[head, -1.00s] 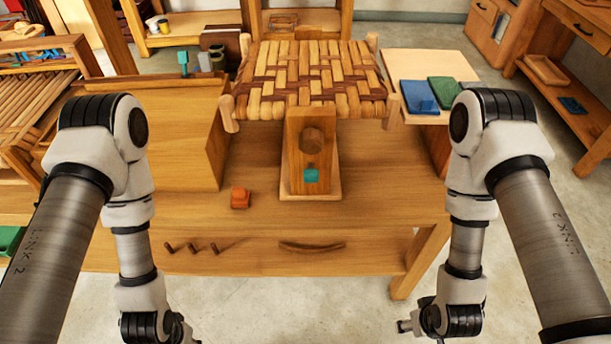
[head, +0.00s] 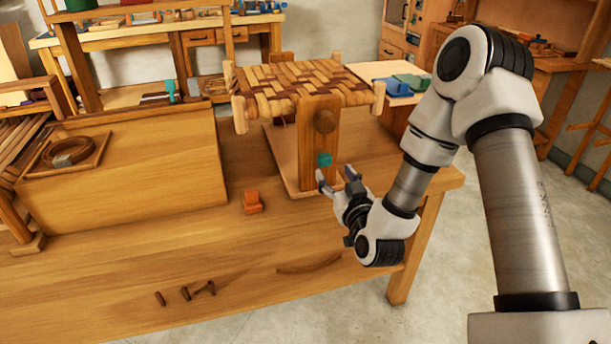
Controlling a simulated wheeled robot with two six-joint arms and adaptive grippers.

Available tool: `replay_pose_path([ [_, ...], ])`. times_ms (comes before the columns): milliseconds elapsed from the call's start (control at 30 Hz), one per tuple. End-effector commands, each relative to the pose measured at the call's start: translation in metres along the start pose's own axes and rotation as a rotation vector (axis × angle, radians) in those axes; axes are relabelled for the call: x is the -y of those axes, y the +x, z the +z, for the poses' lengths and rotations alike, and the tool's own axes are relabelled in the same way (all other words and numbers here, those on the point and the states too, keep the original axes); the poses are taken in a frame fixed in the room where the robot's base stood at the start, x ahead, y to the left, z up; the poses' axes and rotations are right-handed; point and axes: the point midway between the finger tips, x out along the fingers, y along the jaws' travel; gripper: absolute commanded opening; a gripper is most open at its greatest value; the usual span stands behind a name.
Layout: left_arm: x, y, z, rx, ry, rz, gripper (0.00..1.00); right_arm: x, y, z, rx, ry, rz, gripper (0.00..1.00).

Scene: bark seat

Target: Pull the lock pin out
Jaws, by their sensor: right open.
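A small teal piece, which looks like the lock pin (head: 324,159), sits in the front face of the upright wooden post (head: 317,122). A round wooden knob (head: 325,121) is above it on the same post. The woven seat (head: 300,84) rests above and behind the post. My right gripper (head: 337,177) is open and empty, with its fingertips just below and to the right of the teal piece. I cannot tell whether they touch it. My left gripper is out of view.
An orange block (head: 252,202) lies on the bench (head: 130,265), left of the post. A big wooden box (head: 130,170) stands at the left with a coil (head: 68,152) on top. Blue and green pads (head: 400,86) lie on a side board.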

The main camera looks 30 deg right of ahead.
Motion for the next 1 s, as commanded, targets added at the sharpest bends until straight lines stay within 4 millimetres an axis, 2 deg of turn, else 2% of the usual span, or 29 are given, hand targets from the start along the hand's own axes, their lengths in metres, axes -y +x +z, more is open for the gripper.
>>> replay_pose_path([
  [167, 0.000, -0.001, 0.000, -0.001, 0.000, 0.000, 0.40, 0.001, 0.017, -0.005, -0.011, 0.000, -0.001, 0.60],
  [400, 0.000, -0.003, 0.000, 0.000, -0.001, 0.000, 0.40, 0.001, 0.063, -0.004, -0.009, -0.001, -0.002, 0.60],
  [500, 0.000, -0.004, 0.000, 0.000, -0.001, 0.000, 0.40, 0.001, 0.074, -0.004, -0.008, 0.000, -0.002, 0.60],
  [767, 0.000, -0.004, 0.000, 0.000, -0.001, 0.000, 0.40, 0.001, 0.079, -0.003, -0.006, 0.001, -0.002, 0.60],
  [800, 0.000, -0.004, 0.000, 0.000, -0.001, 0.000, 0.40, 0.001, 0.079, -0.003, -0.005, 0.001, -0.002, 0.53],
  [933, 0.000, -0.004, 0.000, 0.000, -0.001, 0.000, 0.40, 0.001, 0.079, -0.003, -0.005, 0.001, -0.002, 0.07],
  [967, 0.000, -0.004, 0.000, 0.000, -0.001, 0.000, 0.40, 0.001, 0.079, -0.003, -0.005, 0.001, -0.002, 0.00],
  [1000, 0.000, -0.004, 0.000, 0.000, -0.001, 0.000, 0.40, 0.001, 0.079, -0.003, -0.005, 0.001, -0.002, 0.00],
])
